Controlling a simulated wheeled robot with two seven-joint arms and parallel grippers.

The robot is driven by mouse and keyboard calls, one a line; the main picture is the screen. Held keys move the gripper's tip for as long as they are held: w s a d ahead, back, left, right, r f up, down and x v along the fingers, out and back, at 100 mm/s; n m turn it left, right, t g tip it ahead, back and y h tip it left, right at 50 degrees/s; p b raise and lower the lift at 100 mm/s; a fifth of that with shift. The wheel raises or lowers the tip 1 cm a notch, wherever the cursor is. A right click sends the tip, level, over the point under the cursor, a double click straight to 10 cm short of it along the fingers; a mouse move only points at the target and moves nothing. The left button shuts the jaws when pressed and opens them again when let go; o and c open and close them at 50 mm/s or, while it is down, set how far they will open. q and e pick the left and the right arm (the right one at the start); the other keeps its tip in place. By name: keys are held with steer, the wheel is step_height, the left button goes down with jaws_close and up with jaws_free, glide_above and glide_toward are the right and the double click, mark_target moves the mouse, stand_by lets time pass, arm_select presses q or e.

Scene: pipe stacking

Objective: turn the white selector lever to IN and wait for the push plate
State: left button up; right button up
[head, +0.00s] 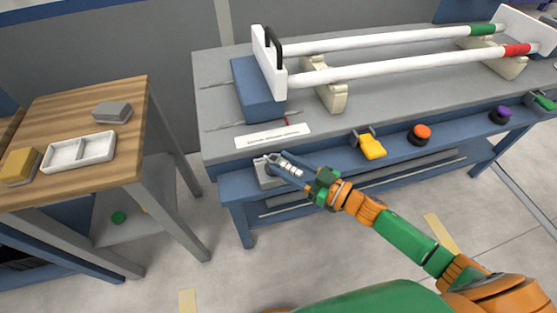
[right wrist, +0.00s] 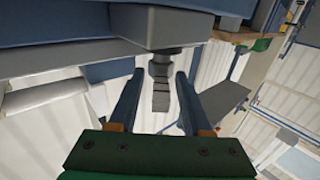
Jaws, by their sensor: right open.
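A gap shows between lever and fingers there. The white push plate (head: 268,62) with a black handle stands upright at the pipes' left ends, by a blue block (head: 257,92). My left gripper is out of view.
Two white pipes (head: 390,70), banded green and red, lie on cream cradles (head: 331,92). A yellow lever (head: 371,147), an orange button (head: 420,134) and a purple button (head: 500,115) line the front ledge. A wooden table (head: 120,165) with a white tray (head: 82,151) stands left.

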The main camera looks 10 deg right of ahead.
steer(key=shift+x, duration=0.9)
jaws_close()
stand_by(0.7)
